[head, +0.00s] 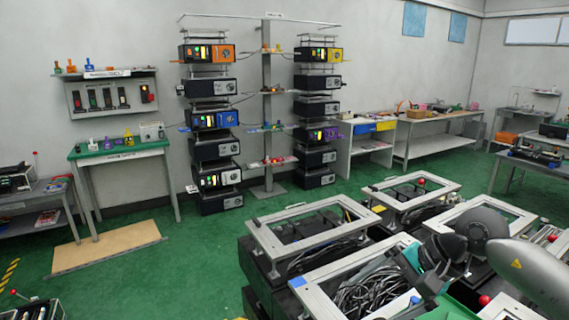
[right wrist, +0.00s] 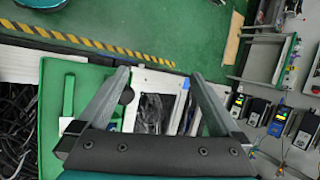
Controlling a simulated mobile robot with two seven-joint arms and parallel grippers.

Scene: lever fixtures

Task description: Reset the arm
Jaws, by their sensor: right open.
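My right gripper (right wrist: 160,73) is open in the right wrist view, its two grey fingers spread apart with nothing visibly held. Below the fingers is a green panel (right wrist: 52,125) with a green upright bar (right wrist: 68,90) on it. A round black knob (right wrist: 127,96) shows beside the left finger. In the head view my right arm comes in at the lower right and hides part of the fixtures there. Red lever balls show on the frames (head: 421,182) and near my arm (head: 484,300). I cannot tell which lever the task means. My left gripper is not in view.
Grey open frames with cables inside (head: 318,227) stand on dark boxes at the front. A rack of black devices (head: 215,120) stands by the back wall. A green-topped table (head: 120,152) and a wooden board (head: 107,247) are at left. Green floor (head: 200,250) lies open between.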

